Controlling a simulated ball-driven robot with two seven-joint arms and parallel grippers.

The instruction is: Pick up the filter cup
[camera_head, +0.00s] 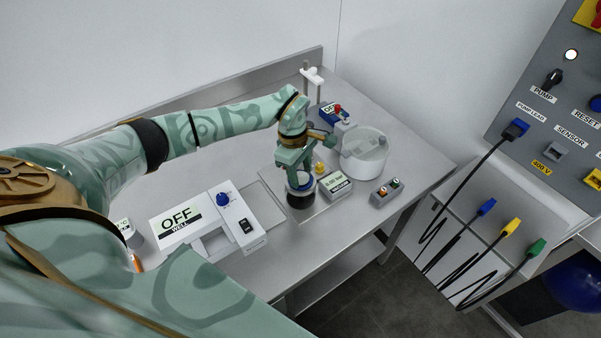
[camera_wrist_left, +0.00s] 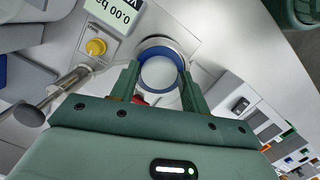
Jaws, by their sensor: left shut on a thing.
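My left gripper (camera_head: 299,176) reaches down at the middle of the bench. It is shut on the filter cup, a round white cup with a blue band. In the left wrist view the filter cup (camera_wrist_left: 159,72) sits between the two fingers of the left gripper (camera_wrist_left: 159,84). In the head view the filter cup (camera_head: 305,180) is partly hidden by the gripper. Directly below it is a black round base (camera_head: 300,200); I cannot tell whether cup and base touch. My right gripper is not in view.
A vacuum gauge box (camera_head: 335,187) with a yellow knob (camera_head: 320,168) stands close right of the gripper. A clear round vessel (camera_head: 364,153) and a grey button box (camera_head: 386,193) are farther right. A white device reading OFF (camera_head: 180,216) stands left. Cables hang beyond the bench's right edge.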

